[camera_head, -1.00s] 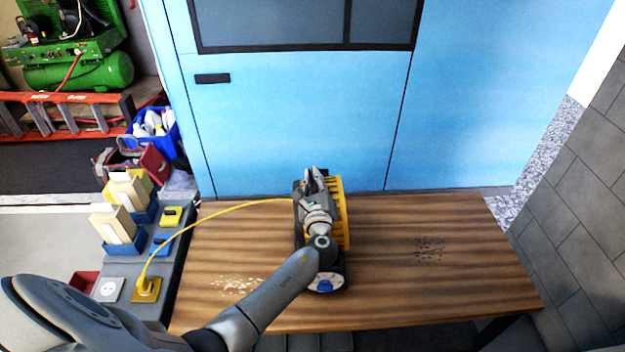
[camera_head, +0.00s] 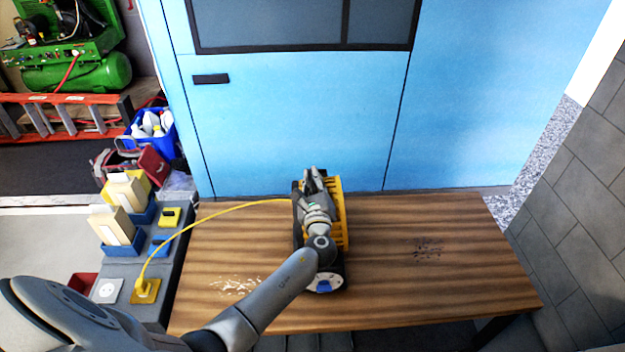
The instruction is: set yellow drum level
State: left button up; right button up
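The yellow drum (camera_head: 341,218), with ribbed yellow sides and dark ends, stands on the wooden table (camera_head: 390,290) near its middle. My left arm comes in from the lower left and covers much of the drum. My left gripper (camera_head: 312,181) is over the drum's top left part, near its far end. Its fingertips show at the far end, but the arm hides what lies between and below them. I cannot tell whether it grips the drum. A yellow cable (camera_head: 215,211) runs from the drum to a yellow plug (camera_head: 145,290). My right gripper is not in view.
A grey bench (camera_head: 172,268) at left holds sockets and blue bins (camera_head: 123,243) with boxes. White bits (camera_head: 235,286) lie on the table at left and dark bits (camera_head: 428,248) at right. The table's right part is otherwise clear. A blue wall (camera_head: 290,130) stands behind.

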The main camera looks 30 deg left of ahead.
pick_arm(q)
jog(key=shift+o, duration=1)
jog(key=shift+s+d, duration=0.15)
jog(key=shift+d, duration=0.25)
jog(key=shift+s+d+f+p, duration=0.1)
jog(key=shift+s+d+p, duration=0.25)
jog(key=v, duration=0.2)
jog(key=shift+s+d+r, duration=0.1)
jog(key=shift+s+r, duration=0.15)
jog(key=shift+s, duration=0.05)
jog(key=shift+s+d+f+p, duration=0.2)
jog(key=shift+s+p, duration=0.2)
jog(key=shift+s, duration=0.2)
jog(key=p+v, duration=0.1)
jog(key=v, duration=0.6)
